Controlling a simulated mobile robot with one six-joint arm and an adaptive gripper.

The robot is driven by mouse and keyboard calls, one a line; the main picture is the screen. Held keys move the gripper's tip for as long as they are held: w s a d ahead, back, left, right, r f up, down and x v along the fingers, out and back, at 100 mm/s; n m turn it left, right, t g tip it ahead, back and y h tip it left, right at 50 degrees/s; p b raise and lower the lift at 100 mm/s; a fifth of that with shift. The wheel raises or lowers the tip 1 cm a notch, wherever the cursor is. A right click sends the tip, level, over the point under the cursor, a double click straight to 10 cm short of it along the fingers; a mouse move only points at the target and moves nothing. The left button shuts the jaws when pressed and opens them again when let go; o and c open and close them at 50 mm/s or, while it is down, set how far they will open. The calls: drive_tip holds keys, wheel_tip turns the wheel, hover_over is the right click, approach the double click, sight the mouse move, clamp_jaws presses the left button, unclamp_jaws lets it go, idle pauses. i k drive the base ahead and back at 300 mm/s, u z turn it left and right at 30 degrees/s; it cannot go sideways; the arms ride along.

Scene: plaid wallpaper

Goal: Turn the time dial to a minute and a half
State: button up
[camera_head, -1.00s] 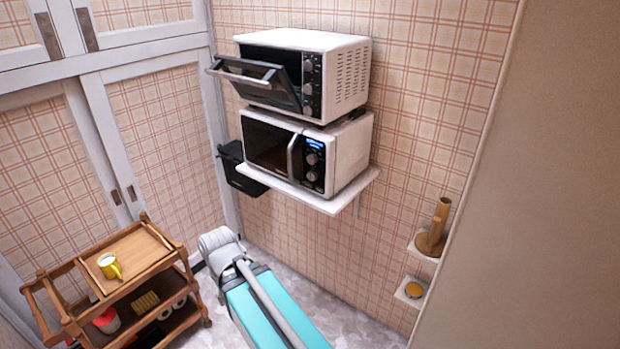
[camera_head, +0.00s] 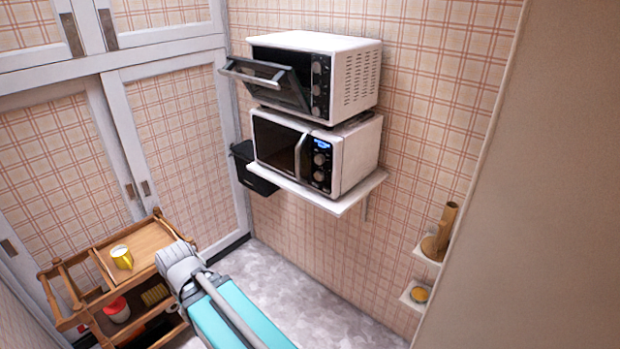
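A white microwave (camera_head: 357,158) stands on a white wall shelf (camera_head: 335,205), its door shut. Its dark control panel has a small lit blue display (camera_head: 322,143) and two round knobs, an upper knob (camera_head: 320,159) and a lower knob (camera_head: 319,176). A white toaster oven (camera_head: 357,78) sits on top of the microwave with its door (camera_head: 268,82) tilted partly open. Its panel has several knobs (camera_head: 318,68). Dial markings are too small to read, so I cannot tell which is the time dial. My arm shows at the lower middle, but my gripper is not in view.
A wooden cart (camera_head: 150,243) with a yellow mug (camera_head: 121,257) stands at lower left, partly behind my arm. A black bin (camera_head: 250,170) hangs left of the microwave. Small shelves at right hold a wooden holder (camera_head: 437,240). The floor below the microwave is clear.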

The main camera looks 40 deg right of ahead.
sight(319, 176)
drive_tip(key=k, duration=1.25)
drive_tip(key=z, duration=0.6)
drive_tip(key=i, duration=1)
drive_tip(key=u, duration=0.05)
